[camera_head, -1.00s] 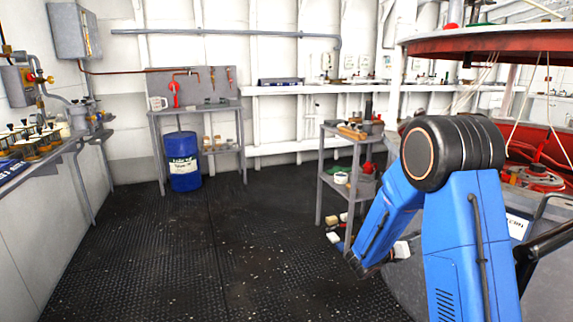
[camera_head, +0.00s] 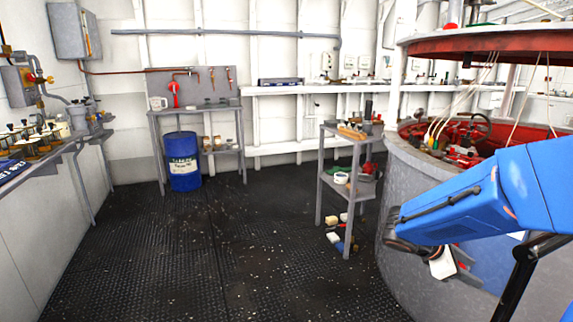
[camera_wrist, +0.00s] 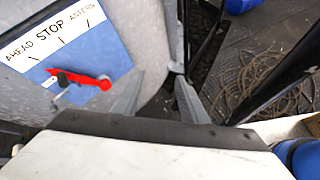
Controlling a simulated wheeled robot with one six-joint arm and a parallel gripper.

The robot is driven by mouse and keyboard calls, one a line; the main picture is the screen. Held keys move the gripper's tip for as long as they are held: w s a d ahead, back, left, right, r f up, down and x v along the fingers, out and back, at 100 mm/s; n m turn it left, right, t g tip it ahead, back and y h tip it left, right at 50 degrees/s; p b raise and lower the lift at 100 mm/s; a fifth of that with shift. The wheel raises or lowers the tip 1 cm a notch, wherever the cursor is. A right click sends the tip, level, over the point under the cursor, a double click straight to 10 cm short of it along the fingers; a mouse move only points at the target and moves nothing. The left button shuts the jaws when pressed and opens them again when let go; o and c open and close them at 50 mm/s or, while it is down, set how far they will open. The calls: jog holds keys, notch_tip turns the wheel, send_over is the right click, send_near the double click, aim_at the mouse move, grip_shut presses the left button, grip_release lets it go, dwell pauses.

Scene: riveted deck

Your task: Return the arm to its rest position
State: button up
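My blue arm (camera_head: 500,195) reaches in from the right of the head view, in front of the large grey drum. Its white-and-dark wrist end (camera_head: 441,263) is low beside the drum's wall. In the wrist view my gripper (camera_wrist: 160,86) shows two grey fingers standing apart with nothing between them. Just left of the fingers is a blue panel (camera_wrist: 105,50) marked AHEAD, STOP and ASTERN, with a red pointer (camera_wrist: 85,79). The finger ends are not clear in the head view.
The grey drum (camera_head: 405,195) with a red inside stands at the right. A grey shelf cart (camera_head: 350,195) with tools is left of it. A blue barrel (camera_head: 182,160) stands by the back wall table (camera_head: 190,108). The dark floor (camera_head: 190,250) at centre left is clear.

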jog(key=s+a+r+m+t+y, duration=0.2)
jog(key=s+a+m+t+y, duration=0.2)
jog(key=s+a+m+y, duration=0.7)
jog(key=s+a+m, duration=0.3)
jog(key=s+a, duration=0.4)
jog(key=shift+s+a, duration=0.15)
jog(key=shift+a, duration=0.1)
